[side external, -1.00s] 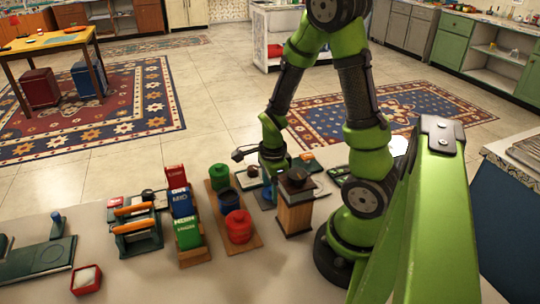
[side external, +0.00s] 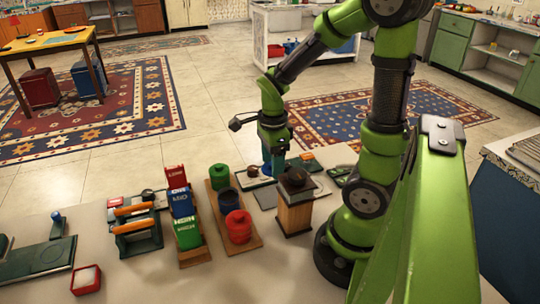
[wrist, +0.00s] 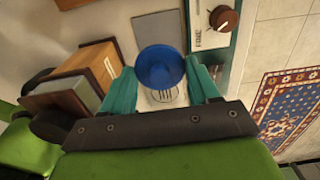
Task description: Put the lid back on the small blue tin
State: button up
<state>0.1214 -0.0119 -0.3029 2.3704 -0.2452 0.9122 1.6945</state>
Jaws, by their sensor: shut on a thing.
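My gripper (wrist: 163,88) has teal fingers on both sides of a round blue piece (wrist: 160,67), seen from above in the wrist view. The piece also shows below my gripper (side external: 274,148) in the side view. I cannot tell whether it is the lid or the whole small tin. The fingers hide its sides. A dark blue tin (side external: 228,201) stands between a green tin (side external: 219,177) and a red tin (side external: 238,227) on a wooden tray (side external: 254,242). The blue one's top looks dark; I cannot tell whether it is open.
A wooden box (side external: 295,215) with a dark top stands close to my gripper; a flat grey pad (wrist: 156,31) lies nearby. A pale device with a brown knob (wrist: 224,19) is beside the right finger. Red, blue and green packets (side external: 182,204) stand left of the tins.

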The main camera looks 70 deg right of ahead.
jog(key=w+a+r+n, duration=0.3)
jog(key=w+a+r, duration=0.1)
jog(key=w+a, duration=0.45)
jog(key=shift+s+a+f, duration=0.1)
jog(key=shift+a+f, duration=0.05)
jog(key=shift+f, duration=1.5)
jog(key=shift+a+f, duration=0.1)
jog(key=shift+f, duration=1.55)
jog(key=shift+f, duration=0.15)
jog(key=o, duration=1.3)
notch_tip(320, 180, up, 7)
jog(key=shift+r, duration=0.1)
